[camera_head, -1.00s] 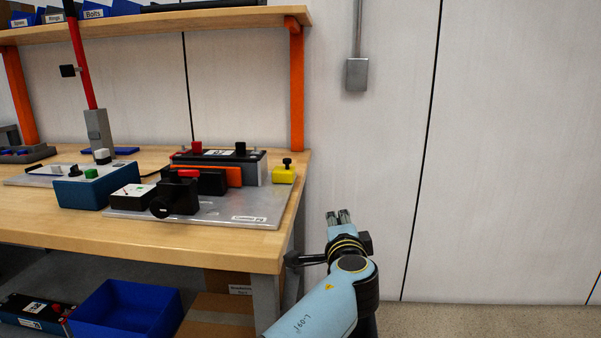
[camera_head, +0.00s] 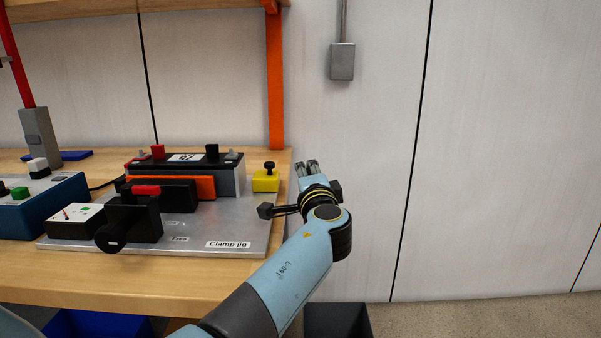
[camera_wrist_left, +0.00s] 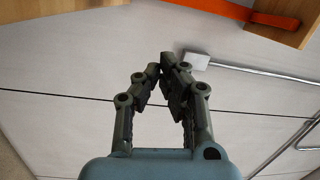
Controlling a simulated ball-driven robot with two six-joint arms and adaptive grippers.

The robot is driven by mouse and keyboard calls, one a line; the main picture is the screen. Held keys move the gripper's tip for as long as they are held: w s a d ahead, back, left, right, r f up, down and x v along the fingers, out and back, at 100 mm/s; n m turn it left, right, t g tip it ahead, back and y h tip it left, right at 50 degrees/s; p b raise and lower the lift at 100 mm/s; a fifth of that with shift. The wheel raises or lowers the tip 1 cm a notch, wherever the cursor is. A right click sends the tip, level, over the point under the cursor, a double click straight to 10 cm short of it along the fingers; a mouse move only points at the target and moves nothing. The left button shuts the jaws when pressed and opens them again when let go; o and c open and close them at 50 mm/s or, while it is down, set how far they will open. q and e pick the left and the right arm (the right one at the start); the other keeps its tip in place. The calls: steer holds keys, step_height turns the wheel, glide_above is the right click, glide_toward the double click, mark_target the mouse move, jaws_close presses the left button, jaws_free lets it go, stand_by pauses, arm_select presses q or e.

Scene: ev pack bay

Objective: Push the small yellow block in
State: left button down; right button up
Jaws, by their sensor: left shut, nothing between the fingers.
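The small yellow block (camera_head: 265,181) with a black knob on top stands at the right end of the clamp jig (camera_head: 262,236), close to the dark battery module (camera_head: 228,176). My left gripper (camera_head: 307,166) is to the right of the yellow block, apart from it, just past the bench's right edge. Its fingers are shut and empty; their tips also meet in the left wrist view (camera_wrist_left: 163,68). The yellow block does not show in the left wrist view. My right gripper is not in view.
A black clamp with a red top (camera_head: 146,190) and a white gauge box (camera_head: 76,220) stand at the jig's front left. An orange shelf post (camera_head: 275,85) rises behind the block. A grey box (camera_head: 342,62) hangs on the wall.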

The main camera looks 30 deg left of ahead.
mark_target(266, 166)
arm_select(q)
steer(key=x, duration=0.8)
steer(key=s, duration=0.1)
steer(key=s+a, duration=0.1)
steer(key=s+p, duration=0.1)
steer(key=shift+s+a+f, duration=0.35)
steer(key=shift+s+f, duration=0.05)
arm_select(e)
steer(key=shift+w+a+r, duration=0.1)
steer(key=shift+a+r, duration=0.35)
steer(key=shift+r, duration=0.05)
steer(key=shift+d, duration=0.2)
arm_select(q)
steer(key=shift+a, duration=0.1)
steer(key=a, duration=0.1)
steer(key=s+a, duration=0.2)
steer(key=shift+s+a, duration=0.25)
steer(key=shift+a, duration=0.15)
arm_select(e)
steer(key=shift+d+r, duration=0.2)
